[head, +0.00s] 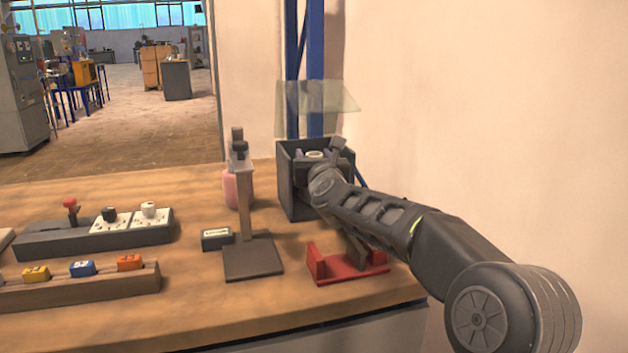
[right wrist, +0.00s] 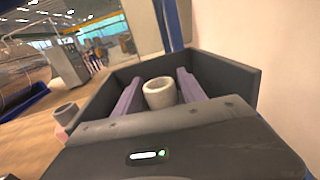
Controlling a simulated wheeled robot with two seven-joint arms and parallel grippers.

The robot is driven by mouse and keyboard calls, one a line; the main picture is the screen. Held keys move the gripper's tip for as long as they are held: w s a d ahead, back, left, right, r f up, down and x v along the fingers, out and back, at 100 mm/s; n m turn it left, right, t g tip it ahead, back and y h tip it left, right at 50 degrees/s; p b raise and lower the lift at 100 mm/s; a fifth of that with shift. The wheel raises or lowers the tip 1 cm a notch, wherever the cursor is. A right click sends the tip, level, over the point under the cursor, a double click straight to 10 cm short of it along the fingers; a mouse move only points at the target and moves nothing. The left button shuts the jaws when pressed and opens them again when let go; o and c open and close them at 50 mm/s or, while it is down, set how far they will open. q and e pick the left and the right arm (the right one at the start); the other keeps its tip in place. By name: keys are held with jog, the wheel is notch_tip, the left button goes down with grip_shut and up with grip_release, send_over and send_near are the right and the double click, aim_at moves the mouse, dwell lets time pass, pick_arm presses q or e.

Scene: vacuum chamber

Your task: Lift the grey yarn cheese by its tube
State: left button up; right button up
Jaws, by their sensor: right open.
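The open dark box of the vacuum chamber (head: 297,188) stands at the back right of the bench, and its walls (right wrist: 228,80) frame the right wrist view. A pale grey tube end (right wrist: 159,92) rises inside it; its rim also shows in the head view (head: 315,153). The yarn body below is hidden by my gripper and the walls. My right gripper (right wrist: 160,88) reaches into the box, open, one finger on each side of the tube, with a visible gap on the right. My left gripper is out of view.
A clear raised lid (head: 317,96) is above the box. A post stand (head: 252,258), pink bottle (head: 238,188) and small dark meter (head: 217,238) stand left. A red cradle (head: 345,266) is under my arm. A switch panel (head: 95,235) and block rack (head: 80,285) are further left.

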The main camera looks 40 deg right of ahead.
jog(key=shift+x, duration=1.05)
jog(key=shift+c, duration=0.6)
grip_shut()
